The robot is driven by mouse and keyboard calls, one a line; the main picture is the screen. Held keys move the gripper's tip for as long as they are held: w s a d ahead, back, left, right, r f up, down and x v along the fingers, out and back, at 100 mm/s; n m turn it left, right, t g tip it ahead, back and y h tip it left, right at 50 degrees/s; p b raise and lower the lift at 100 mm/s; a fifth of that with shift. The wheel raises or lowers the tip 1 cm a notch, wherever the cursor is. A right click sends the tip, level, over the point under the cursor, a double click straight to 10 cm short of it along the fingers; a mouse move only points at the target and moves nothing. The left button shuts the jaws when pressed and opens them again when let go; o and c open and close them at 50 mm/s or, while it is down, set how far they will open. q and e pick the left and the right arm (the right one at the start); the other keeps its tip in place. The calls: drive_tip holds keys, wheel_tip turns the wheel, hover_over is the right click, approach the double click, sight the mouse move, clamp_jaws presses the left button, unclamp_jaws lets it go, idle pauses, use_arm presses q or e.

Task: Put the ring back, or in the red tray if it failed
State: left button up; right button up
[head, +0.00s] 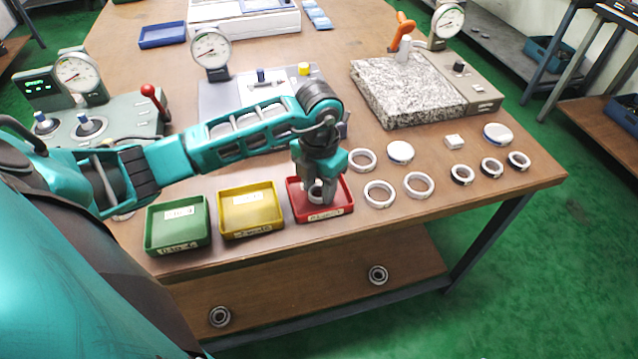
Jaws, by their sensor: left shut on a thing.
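My left gripper (322,197) points down into the red tray (322,216) at the front middle of the table. It is shut on a pale ring (316,193), which shows partly between and beside the fingers, inside the tray's walls. I cannot tell whether the ring touches the tray floor. Other pale rings lie flat on the table right of the tray: one near the back (363,160), one in front (380,194) and one to the right (418,185). My right gripper is not in view.
A yellow tray (251,227) and a green tray (178,244) stand left of the red one. Darker rings (491,167) and round white-topped pieces (400,152) lie at the right. A granite block (410,88) with a dial gauge (447,21) stands behind. Gauge stations (78,72) fill the left.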

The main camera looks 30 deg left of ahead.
use_arm(q)
drive_tip(key=shift+f, duration=0.15)
drive_tip(key=o, duration=1.1)
drive_tip(key=shift+o, duration=0.2)
drive_tip(key=shift+r, duration=0.3)
wheel_tip(320, 180, up, 12)
drive_tip(key=shift+f, duration=0.1)
